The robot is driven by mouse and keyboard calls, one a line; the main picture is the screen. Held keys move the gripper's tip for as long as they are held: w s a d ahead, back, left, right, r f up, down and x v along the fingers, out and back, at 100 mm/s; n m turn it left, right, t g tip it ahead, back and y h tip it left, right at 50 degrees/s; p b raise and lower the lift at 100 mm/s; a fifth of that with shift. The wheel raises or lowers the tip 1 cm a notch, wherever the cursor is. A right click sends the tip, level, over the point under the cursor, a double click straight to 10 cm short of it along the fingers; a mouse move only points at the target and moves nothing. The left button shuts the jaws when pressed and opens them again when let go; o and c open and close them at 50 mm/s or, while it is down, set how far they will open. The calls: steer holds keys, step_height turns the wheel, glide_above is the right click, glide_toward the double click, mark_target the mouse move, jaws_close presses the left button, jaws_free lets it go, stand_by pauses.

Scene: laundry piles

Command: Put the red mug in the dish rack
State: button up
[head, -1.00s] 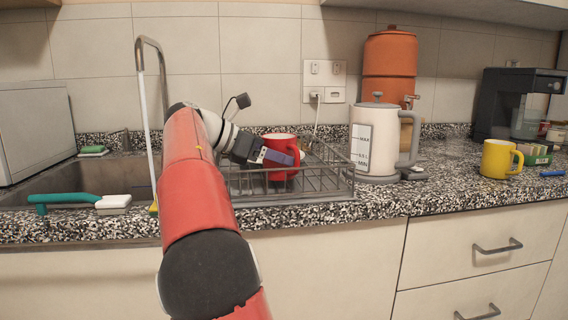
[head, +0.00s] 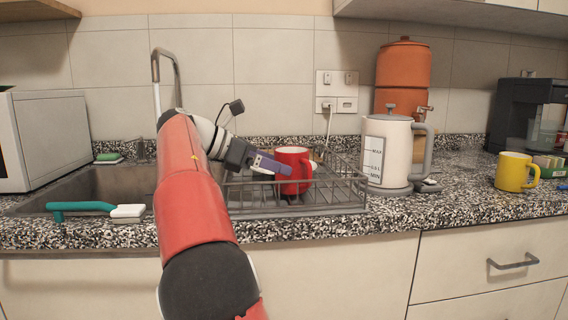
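The red mug (head: 296,180) stands upright inside the wire dish rack (head: 340,198) beside the sink, its handle to the right. My gripper (head: 272,166) is at the mug's left side, with its purple finger overlapping the mug's left edge in the picture. The fingers look parted, with a small pale gap between them, and the mug does not look clamped. The far finger is mostly hidden, and I cannot tell whether a finger still touches the mug.
A white kettle (head: 388,152) stands just right of the rack, before an orange dispenser (head: 402,68). A yellow mug (head: 513,172) is farther right. The sink (head: 90,185), tall faucet (head: 155,80) and teal brush (head: 85,206) are at left.

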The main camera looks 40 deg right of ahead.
steer(key=v, duration=0.7)
steer(key=shift+a, duration=0.35)
steer(key=shift+w+r, duration=0.15)
